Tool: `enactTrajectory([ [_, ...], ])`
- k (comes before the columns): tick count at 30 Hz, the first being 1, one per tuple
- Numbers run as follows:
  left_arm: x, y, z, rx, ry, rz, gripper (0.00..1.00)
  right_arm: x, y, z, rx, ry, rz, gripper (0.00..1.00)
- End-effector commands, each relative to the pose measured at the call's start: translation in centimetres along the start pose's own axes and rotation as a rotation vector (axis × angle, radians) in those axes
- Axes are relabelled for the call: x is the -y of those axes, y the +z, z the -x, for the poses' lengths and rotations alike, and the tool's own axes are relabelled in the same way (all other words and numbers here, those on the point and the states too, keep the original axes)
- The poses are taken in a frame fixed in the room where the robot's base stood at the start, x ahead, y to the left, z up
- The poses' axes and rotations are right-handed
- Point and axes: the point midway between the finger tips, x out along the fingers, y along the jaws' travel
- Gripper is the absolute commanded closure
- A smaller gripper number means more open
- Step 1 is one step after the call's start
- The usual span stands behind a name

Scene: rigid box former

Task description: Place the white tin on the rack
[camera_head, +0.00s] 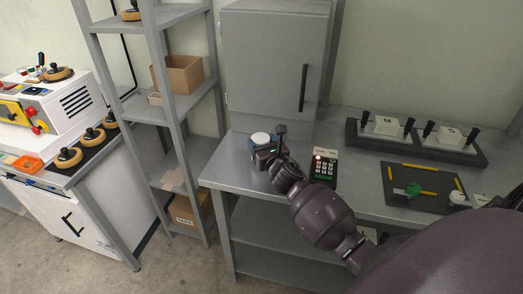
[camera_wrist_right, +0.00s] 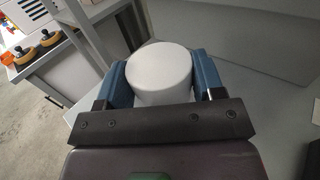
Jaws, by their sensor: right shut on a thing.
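The white tin (camera_head: 260,138) is a short round cylinder at the left end of the grey bench, in front of the cabinet. It shows large in the right wrist view (camera_wrist_right: 160,76). My right gripper (camera_head: 263,150) is shut on it, with a blue finger on each side (camera_wrist_right: 161,82). I cannot tell whether the tin touches the bench, as its lower part is hidden by the gripper. A grey shelving rack (camera_head: 192,158) stands left of the bench, with free shelf room and some boxes. My left gripper is not in view.
A grey cabinet (camera_head: 273,60) stands behind the tin. A keypad device (camera_head: 323,167) is just right of the gripper. A dark holder (camera_head: 416,146) with white blocks and a dark tray (camera_head: 425,188) lie further right. A white machine (camera_head: 50,108) is at far left.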

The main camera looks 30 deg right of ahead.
Motion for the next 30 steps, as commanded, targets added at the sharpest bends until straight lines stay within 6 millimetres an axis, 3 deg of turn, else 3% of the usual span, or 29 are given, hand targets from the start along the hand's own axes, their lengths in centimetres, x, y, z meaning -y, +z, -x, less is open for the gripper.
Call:
enactTrajectory([
  [4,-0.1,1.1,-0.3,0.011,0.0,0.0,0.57,0.0,-2.2,0.0,-0.003,-0.002,-0.002,0.71],
  [16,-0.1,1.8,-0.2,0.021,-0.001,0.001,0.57,0.0,-2.5,0.0,0.0,0.0,0.001,0.71],
  [17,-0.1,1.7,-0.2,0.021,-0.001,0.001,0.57,0.0,-2.5,0.0,-0.002,0.0,0.001,0.35],
  [21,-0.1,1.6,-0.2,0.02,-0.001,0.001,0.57,0.0,-2.4,0.0,-0.001,0.0,0.0,0.14],
  [30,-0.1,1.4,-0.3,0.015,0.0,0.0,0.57,0.0,-2.3,0.0,-0.001,-0.001,0.0,0.12],
])
